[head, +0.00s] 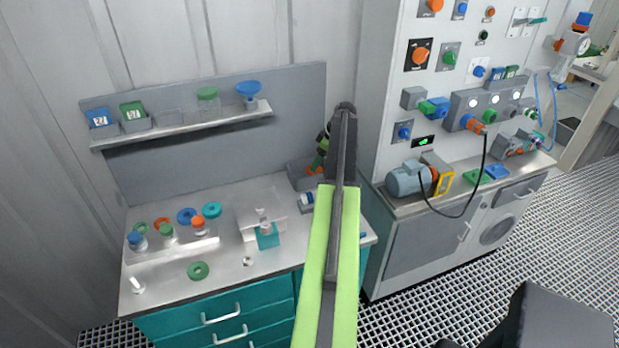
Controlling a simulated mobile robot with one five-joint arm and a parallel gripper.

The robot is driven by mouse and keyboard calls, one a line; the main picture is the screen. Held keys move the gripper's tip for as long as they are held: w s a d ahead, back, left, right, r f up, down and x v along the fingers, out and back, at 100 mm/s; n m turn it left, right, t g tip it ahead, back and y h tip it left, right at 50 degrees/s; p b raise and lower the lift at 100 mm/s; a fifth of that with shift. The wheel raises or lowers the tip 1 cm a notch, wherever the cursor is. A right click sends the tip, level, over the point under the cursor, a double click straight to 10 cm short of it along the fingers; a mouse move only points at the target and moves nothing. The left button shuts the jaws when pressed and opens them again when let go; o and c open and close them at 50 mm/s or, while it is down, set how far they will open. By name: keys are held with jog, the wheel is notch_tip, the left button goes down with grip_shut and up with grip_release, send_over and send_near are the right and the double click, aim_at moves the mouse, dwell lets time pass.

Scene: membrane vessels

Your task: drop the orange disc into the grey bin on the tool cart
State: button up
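An orange ring-shaped disc (162,224) lies among small parts at the left of the worktop. A second orange round piece (198,222) sits near it on a small holder; I cannot tell which one is the task's disc. A grey bin (299,175) stands at the worktop's back right, partly hidden behind my arm. Small green, dark and orange shapes show at it, too small to make out. The worktop belongs to a cart with teal drawers (205,330). My black and lime arm rises through the middle; my gripper cannot be made out.
A grey panel cabinet (430,240) with knobs and a motor stands at right. Grated floor (540,230) lies clear beyond it.

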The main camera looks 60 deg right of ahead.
jog(key=shift+o, duration=1.4)
jog(key=p+v, duration=1.6)
jog(key=v, duration=0.1)
jog(key=shift+r, duration=0.15)
jog(key=shift+s, duration=0.1)
